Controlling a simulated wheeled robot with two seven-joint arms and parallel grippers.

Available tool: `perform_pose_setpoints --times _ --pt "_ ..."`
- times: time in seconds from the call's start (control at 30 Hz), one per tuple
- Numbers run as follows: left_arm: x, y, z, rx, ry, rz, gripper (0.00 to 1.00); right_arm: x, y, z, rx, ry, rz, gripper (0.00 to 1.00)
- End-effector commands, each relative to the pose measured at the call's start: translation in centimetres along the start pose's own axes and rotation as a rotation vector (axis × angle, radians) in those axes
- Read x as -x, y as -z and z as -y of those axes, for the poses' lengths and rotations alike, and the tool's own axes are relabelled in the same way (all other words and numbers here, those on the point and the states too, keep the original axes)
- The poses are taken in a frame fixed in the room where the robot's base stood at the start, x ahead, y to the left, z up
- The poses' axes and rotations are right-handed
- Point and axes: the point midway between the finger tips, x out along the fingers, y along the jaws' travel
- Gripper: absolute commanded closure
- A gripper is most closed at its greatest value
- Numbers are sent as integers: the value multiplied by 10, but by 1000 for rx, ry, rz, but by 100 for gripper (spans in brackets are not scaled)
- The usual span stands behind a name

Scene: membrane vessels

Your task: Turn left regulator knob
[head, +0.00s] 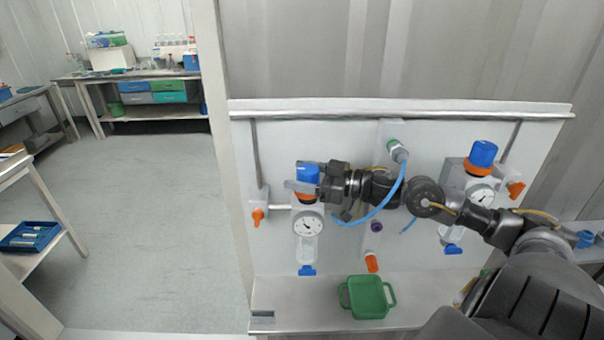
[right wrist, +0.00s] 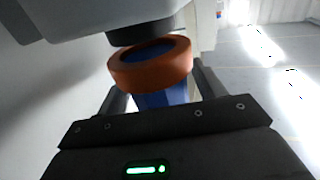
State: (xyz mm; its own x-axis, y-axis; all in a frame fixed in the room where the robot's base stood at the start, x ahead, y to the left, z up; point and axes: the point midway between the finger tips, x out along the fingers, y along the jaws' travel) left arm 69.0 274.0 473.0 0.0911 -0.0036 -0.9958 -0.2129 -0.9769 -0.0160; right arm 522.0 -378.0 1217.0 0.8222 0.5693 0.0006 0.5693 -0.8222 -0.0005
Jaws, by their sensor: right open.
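The left regulator is mounted on the white panel, with a blue knob (head: 307,173), an orange ring (head: 304,196) below it and a round gauge (head: 307,225). My right gripper (head: 297,175) reaches in from the right at the height of this knob, with its fingers on either side of it. In the right wrist view the blue knob (right wrist: 160,98) and the orange ring (right wrist: 152,66) sit between the two open fingers. Whether a finger touches the knob cannot be told. My left gripper is not in view.
A second regulator with a blue knob (head: 483,153) is at the panel's right. Blue tubing (head: 386,205) hangs near my right forearm. Orange valve handles (head: 258,217) stick out of the panel. A green container (head: 367,298) stands on the ledge below. Open floor lies left.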

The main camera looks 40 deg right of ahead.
Motion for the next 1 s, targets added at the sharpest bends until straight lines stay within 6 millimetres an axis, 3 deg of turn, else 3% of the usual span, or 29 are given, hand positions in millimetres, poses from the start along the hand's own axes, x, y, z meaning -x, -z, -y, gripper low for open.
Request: perform_pose_setpoints --times 0.37,0.7,0.83,1.0 --pt "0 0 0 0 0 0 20 -2 0 0 0 0 1 31" --pt "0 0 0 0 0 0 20 -2 0 0 0 0 1 76" --pt "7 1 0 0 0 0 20 -2 3 0 -2 -18 -1 76" --pt "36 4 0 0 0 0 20 -2 8 -1 -8 -146 -4 76"
